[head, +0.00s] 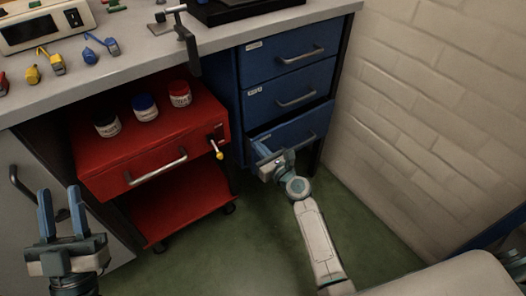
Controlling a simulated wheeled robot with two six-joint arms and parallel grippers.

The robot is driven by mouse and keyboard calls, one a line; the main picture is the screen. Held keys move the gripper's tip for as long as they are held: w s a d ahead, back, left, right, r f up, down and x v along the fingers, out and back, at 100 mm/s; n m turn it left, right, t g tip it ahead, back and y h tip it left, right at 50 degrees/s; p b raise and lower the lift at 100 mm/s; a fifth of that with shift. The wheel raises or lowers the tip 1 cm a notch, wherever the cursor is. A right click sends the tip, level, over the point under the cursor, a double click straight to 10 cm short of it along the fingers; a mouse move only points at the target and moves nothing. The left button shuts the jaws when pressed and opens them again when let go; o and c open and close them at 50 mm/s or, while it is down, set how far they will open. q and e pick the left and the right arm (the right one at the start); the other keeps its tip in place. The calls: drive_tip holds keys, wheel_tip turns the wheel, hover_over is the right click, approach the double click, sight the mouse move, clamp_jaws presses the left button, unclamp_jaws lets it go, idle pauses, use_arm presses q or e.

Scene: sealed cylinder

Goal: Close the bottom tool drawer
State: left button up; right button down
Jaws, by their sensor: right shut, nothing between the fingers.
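The blue drawer cabinet stands under the workbench, with the top drawer (288,53) and middle drawer (291,93) flush. The bottom tool drawer (300,129) sticks out a little, with a dark gap above its front. Its handle (298,143) faces me. My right gripper (262,152) is shut and empty at the left part of the bottom drawer's front; I cannot tell whether it touches it. My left gripper (62,212) points up at the lower left with its two fingers apart, holding nothing, away from the cabinet.
A red cart (120,152) with several jars on top stands just left of the cabinet. A workbench (140,50) with tools and a vise overhangs both. A brick wall (430,100) bounds the right side. Green floor (200,260) is clear in front.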

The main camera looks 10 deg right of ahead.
sight(253, 138)
drive_tip(key=x, duration=0.4)
drive_tip(key=shift+w, duration=0.1)
drive_tip(key=shift+r, duration=0.25)
use_arm(q)
drive_tip(key=shift+s+d+r+t, duration=0.1)
drive_tip(key=shift+s+r+t, duration=0.25)
drive_tip(key=shift+r, duration=0.15)
use_arm(e)
drive_tip(key=shift+r, duration=0.1)
